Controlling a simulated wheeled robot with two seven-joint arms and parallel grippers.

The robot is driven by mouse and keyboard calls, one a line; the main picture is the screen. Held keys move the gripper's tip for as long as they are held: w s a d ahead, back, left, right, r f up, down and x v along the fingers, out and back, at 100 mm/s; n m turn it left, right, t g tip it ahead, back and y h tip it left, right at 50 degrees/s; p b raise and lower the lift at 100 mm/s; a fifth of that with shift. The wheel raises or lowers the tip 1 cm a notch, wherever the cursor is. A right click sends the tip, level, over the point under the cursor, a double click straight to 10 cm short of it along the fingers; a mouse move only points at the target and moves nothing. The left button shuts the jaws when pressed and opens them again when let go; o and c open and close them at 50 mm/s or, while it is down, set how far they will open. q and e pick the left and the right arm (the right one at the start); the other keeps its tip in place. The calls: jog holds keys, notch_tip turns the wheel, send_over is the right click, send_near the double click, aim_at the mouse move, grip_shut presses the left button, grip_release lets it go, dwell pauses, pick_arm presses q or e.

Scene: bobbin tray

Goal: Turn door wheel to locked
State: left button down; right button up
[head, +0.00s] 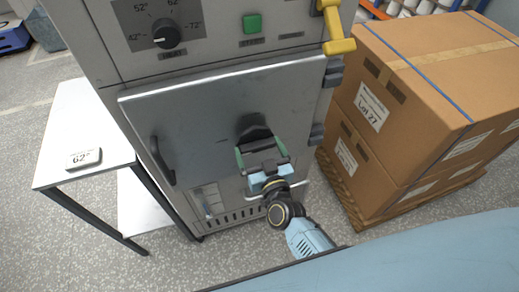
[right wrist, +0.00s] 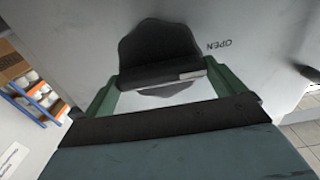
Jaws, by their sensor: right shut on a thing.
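The door wheel (head: 253,125) is a dark knob with a crossbar on the grey metal cabinet door (head: 195,125). In the right wrist view the dark wheel (right wrist: 155,40) shows close up, with a pale mark at one end of its bar. The word OPEN is printed on the door beside it, upside down in that view. My right gripper (head: 261,150) has its green fingers on either side of the bar and is shut on it; it also shows in the right wrist view (right wrist: 163,75). No LOCKED label can be made out. My left gripper is not in view.
A dark door handle (head: 161,160) is left of the wheel. Above are a dial (head: 166,33), a green button (head: 252,23) and a yellow lever (head: 336,30). Stacked cartons (head: 430,90) stand close at right. A white table (head: 85,135) with a 62° tag stands left.

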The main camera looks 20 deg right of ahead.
jog(key=m, duration=0.4)
jog(key=shift+m, duration=0.4)
jog(key=m, duration=0.4)
jog(key=shift+d+m, duration=0.1)
jog(key=shift+m, duration=0.2)
jog(key=m, duration=0.4)
jog(key=shift+f+b, duration=0.1)
jog(key=shift+b, duration=0.2)
jog(key=shift+m+b, duration=0.5)
jog(key=shift+m, duration=1.8)
jog(key=o, duration=0.6)
jog(key=shift+s, duration=0.1)
